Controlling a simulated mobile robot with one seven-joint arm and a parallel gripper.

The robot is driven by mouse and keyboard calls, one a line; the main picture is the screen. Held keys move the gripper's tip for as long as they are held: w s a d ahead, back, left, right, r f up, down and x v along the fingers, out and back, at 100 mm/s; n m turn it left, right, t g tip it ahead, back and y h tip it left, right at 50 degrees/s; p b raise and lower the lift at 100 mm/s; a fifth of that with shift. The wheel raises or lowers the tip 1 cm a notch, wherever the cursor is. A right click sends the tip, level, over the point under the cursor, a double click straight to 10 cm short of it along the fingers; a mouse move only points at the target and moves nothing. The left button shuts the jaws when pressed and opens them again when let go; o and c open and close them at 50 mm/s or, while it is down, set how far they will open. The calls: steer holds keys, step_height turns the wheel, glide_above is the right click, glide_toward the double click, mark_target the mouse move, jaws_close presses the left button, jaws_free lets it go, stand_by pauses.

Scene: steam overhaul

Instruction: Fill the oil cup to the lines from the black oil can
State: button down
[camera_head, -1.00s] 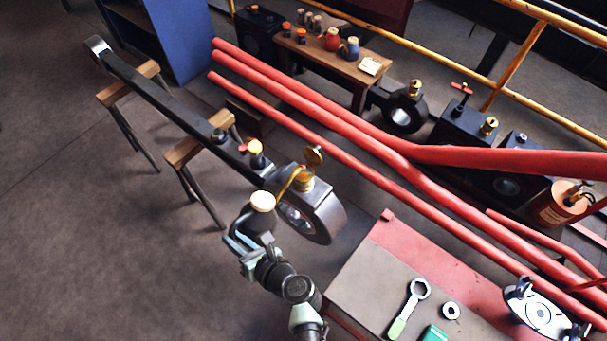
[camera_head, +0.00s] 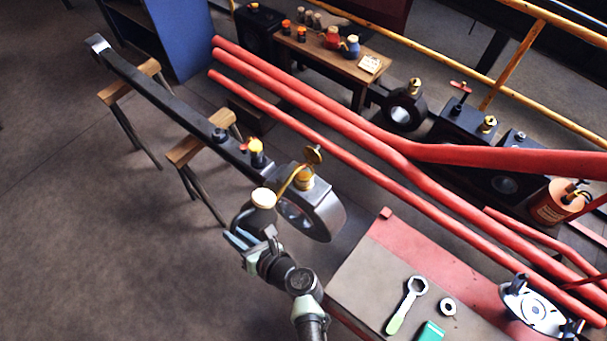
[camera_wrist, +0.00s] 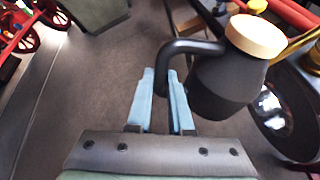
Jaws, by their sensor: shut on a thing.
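The black oil can (camera_head: 246,213), with a cream lid and a thin brass spout, is held by its handle in my gripper (camera_head: 252,240). In the wrist view the can (camera_wrist: 222,88) is right of the fingers, and its curved black handle passes between the blue fingertips (camera_wrist: 163,78). The brass oil cup (camera_head: 304,180) sits on top of the rod's large ring end, its lid swung up. The spout reaches up and right to the cup; I cannot tell whether its tip is inside. The cup's lines and oil level are too small to see.
The long black rod (camera_head: 150,95) rests on wooden trestles (camera_head: 190,150), with another brass-topped cup (camera_head: 256,147) along it. Red rails (camera_head: 330,110) run behind. A workbench (camera_head: 365,275) with a spanner (camera_head: 407,303) stands at right. The floor at left is clear.

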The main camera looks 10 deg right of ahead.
steer(key=shift+w+r, duration=0.1)
steer(key=shift+r, duration=0.15)
steer(key=shift+d+r+p, duration=0.1)
steer(key=shift+r+p, duration=0.45)
steer(key=shift+p, duration=0.3)
stand_by(4.8)
steer(key=shift+w+d+r+m+y+p, duration=0.15)
steer(key=shift+r+m+y+p, duration=0.2)
steer(key=shift+r+p, duration=0.35)
steer(key=shift+f, duration=0.15)
stand_by(1.2)
